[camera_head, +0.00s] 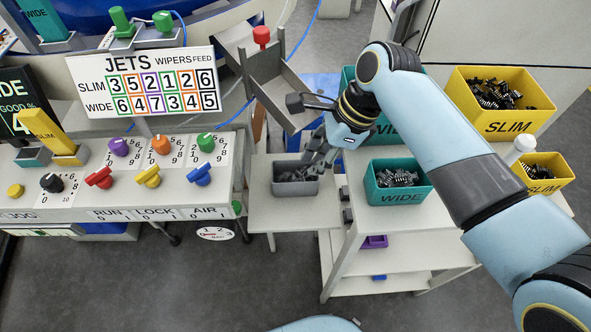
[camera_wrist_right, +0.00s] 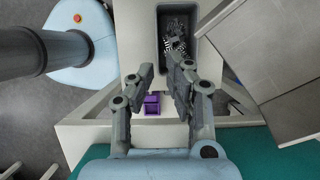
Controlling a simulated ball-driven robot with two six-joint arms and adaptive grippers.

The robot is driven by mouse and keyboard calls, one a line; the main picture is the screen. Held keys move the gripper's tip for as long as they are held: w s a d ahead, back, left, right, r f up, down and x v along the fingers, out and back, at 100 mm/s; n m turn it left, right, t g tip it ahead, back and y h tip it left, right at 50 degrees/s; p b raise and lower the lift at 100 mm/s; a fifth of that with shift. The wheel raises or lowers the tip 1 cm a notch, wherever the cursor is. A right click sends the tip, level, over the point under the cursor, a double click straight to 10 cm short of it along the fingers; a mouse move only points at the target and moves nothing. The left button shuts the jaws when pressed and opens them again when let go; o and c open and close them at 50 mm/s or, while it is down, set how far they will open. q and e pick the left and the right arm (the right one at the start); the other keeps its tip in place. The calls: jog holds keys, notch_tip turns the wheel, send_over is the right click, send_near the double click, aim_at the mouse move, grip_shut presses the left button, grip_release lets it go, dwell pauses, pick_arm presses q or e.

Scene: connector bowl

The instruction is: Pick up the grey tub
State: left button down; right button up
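The grey tub (camera_head: 296,189) stands on a light shelf between the control panel and the bins in the head view, with dark metal connectors inside. The right wrist view shows the tub (camera_wrist_right: 161,32) at top centre. My right gripper (camera_head: 317,154) is at the tub's right rear end, close to its rim. In the wrist view my right gripper (camera_wrist_right: 160,66) has its fingertips apart, one over the tub and one just outside its wall. I cannot tell whether either finger touches it. My left gripper is not in view.
Teal WIDE bins (camera_head: 398,197) stand on the cart just right of the tub. Yellow SLIM bins (camera_head: 507,125) are farther right. A metal chute (camera_head: 280,85) rises behind the tub. The control panel (camera_head: 130,178) lies left. The shelf (camera_head: 290,214) is clear in front.

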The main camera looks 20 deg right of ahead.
aim_at(300, 183)
jog(key=b+x, duration=0.1)
jog(key=x, duration=0.3)
jog(key=shift+a+f, duration=0.15)
jog(key=shift+f, duration=0.05)
jog(key=b+x, duration=0.1)
jog(key=x, duration=0.5)
jog(key=shift+s, duration=0.15)
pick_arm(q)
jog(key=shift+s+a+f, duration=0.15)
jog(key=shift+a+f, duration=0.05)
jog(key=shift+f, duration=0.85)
pick_arm(e)
grip_shut()
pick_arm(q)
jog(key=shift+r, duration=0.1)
pick_arm(e)
jog(key=shift+r, duration=0.15)
